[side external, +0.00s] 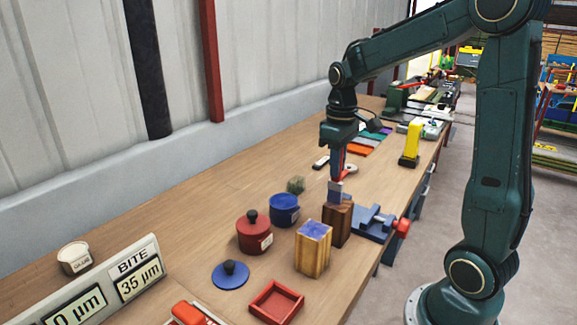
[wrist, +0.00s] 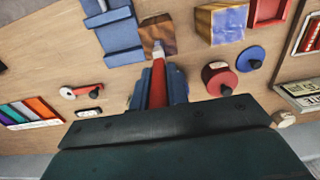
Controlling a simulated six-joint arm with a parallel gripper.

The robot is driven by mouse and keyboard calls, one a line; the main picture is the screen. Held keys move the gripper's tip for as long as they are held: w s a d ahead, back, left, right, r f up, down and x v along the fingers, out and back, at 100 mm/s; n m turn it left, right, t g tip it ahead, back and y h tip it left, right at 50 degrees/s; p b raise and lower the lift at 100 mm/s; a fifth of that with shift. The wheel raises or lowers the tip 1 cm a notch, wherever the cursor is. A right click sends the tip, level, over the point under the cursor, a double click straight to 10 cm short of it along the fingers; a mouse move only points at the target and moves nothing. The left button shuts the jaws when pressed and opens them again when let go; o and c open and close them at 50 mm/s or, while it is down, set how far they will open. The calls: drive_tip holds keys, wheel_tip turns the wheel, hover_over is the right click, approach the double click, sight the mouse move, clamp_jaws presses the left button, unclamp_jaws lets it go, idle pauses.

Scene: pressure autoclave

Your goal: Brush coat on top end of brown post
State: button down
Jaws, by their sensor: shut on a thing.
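My gripper (side external: 339,168) is shut on a brush (side external: 335,187) with a red handle and a pale ferrule, pointing down. In the wrist view, the red handle of the brush (wrist: 157,85) lies between the fingers of my gripper (wrist: 158,88). The brush tip is at the top end of the brown post (side external: 338,226); I cannot tell whether it touches. The brown post also shows in the wrist view (wrist: 151,30). Its visible top looks brown, partly hidden by the brush. A blue open pot (side external: 284,211) stands behind and left of the post.
A lighter wooden post (side external: 313,254) with a blue top stands close in front. A red lidded pot (side external: 253,236), blue lid (side external: 229,277) and red tray (side external: 276,302) are nearby. A blue vise (side external: 375,226) with a red knob sits right. A yellow device (side external: 411,142) stands behind.

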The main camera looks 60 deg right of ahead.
wheel_tip(320, 180, up, 8)
drive_tip(key=s+a, duration=0.1)
drive_tip(key=s, duration=0.1)
drive_tip(key=shift+s+a, duration=0.25)
drive_tip(key=shift+a, duration=0.1)
idle(2.8)
idle(0.5)
